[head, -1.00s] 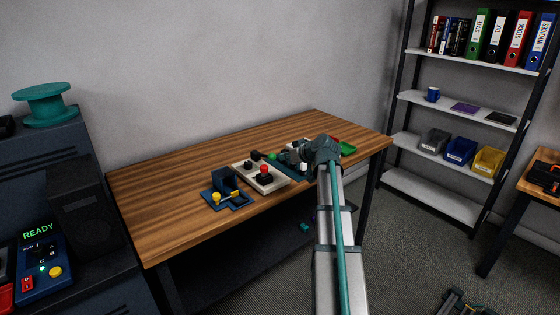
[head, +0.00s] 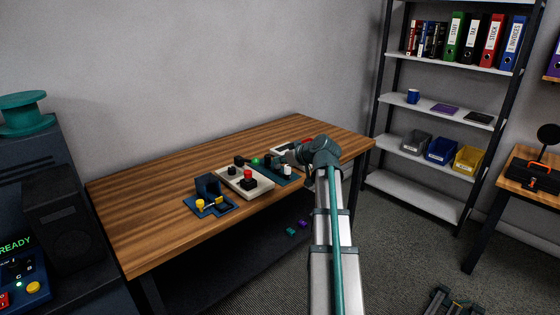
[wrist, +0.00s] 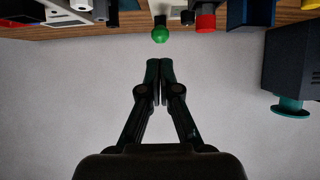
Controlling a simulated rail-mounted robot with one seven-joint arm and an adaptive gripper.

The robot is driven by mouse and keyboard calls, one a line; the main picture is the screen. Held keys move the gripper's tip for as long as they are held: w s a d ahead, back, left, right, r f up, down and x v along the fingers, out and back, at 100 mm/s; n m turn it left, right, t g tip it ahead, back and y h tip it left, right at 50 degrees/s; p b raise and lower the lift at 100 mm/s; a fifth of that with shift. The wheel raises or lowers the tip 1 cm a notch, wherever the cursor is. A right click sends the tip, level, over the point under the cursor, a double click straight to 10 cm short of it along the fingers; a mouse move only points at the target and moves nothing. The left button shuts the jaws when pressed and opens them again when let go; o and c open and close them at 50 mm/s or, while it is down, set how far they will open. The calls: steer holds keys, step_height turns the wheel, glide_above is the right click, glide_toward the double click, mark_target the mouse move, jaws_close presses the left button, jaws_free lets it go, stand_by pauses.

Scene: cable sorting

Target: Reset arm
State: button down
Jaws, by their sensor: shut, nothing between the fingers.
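My arm reaches from the lower middle of the head view over the front edge of the wooden table (head: 150,195). Its wrist end bends left at the table's right part, and my gripper's fingers are hard to make out there. In the wrist view my gripper (wrist: 160,65) is shut and empty, its two fingers meeting against bare grey wall. That view is upside down, with the table edge (wrist: 130,32) along the top. A green knob (wrist: 160,34) shows just beyond the fingertips in the picture, apart from them.
A blue fixture (head: 208,190), a pale box with a red button (head: 248,175) and other small devices stand along the table front. A shelf rack (head: 400,178) stands at the right. A dark cabinet with a teal spool (head: 22,112) is at the left. The table's left part is clear.

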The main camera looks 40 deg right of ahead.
stand_by(0.3)
steer(key=s+a+f+m+g+p, duration=0.1)
steer(key=s+a+f+m+g, duration=0.3)
steer(key=f, duration=1)
steer(key=s+a+f+g, duration=0.3)
steer(key=s+a+f, duration=0.5)
steer(key=f, duration=0.5)
steer(key=s+a+f+m+g+p, duration=0.1)
steer(key=s+a+f+m+g, duration=0.2)
steer(key=a+f, duration=0.75)
steer(key=s+a+f+n+g, duration=0.2)
steer(key=s+a+f, duration=0.3)
steer(key=s, duration=0.6)
steer(key=s+a+f+n+g+h+p, duration=0.1)
steer(key=s+a+f+g, duration=0.3)
steer(key=s+f, duration=0.4)
steer(key=s+a+f+n+g+p, duration=0.1)
steer(key=s+a+f, duration=0.5)
steer(key=s, duration=0.9)
steer(key=shift+f+n+g, duration=0.7)
steer(key=shift+n+g, duration=0.1)
steer(key=shift+g, duration=0.1)
